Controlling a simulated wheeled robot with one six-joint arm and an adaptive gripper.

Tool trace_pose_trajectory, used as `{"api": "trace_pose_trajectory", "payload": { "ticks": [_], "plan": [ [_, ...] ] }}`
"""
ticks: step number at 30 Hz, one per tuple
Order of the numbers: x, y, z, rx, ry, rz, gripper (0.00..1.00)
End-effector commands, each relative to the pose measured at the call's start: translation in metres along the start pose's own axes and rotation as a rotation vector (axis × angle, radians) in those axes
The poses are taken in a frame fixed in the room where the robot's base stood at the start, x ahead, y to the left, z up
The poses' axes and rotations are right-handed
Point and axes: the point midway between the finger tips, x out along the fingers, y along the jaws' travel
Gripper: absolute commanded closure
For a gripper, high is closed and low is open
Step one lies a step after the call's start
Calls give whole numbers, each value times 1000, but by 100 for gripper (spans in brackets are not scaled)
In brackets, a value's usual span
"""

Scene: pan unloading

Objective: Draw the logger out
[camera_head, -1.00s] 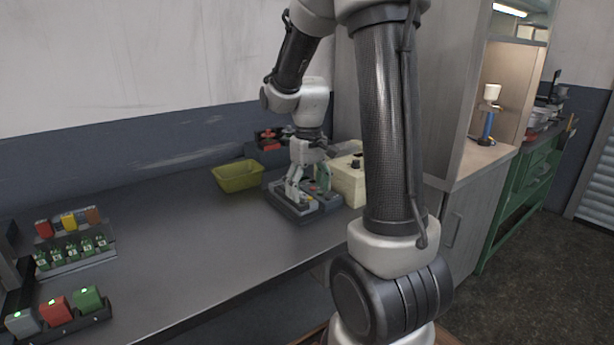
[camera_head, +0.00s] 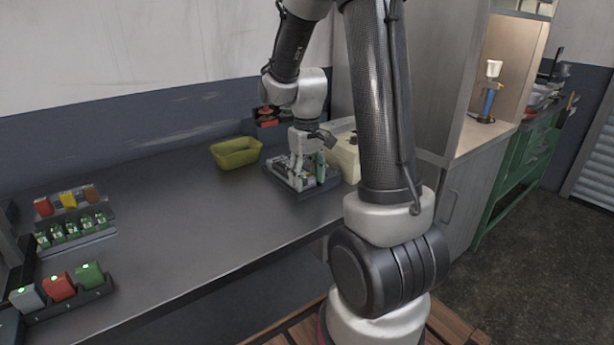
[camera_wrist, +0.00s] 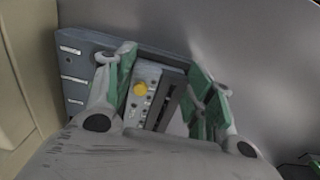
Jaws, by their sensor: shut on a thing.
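A dark pan (camera_head: 285,184) lies on the bench near its right end. It also shows at the left in the wrist view (camera_wrist: 72,72), with pale marks on its surface. My gripper (camera_head: 309,180) is low over the pan, pointing down. In the wrist view its green-padded fingers (camera_wrist: 163,95) stand either side of a grey block with a yellow round button and a dark slot, which appears to be the logger (camera_wrist: 146,76). The gripper is shut on it. The logger's lower end is hidden by the gripper body, and I cannot tell whether it is clear of the pan.
A yellow-green bin (camera_head: 236,153) stands left of the pan. A cream box (camera_head: 346,160) is close on the right. A dark holder with red parts (camera_head: 268,121) is behind. Racks of coloured modules (camera_head: 68,292) stand at far left. The bench middle (camera_head: 170,215) is clear.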

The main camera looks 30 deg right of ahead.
Motion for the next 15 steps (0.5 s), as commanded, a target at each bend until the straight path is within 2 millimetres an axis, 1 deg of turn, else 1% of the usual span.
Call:
{"api": "trace_pose_trajectory", "payload": {
  "ticks": [1, 3, 4, 15],
  "plan": [
    [1, 0, 1, 0, -2, -1, 60],
    [1, 0, 1, 0, -2, -1, 72],
    [1, 0, 1, 0, -2, -1, 73],
    [-3, 0, 0, 0, 1, 0, 73]
  ]
}}
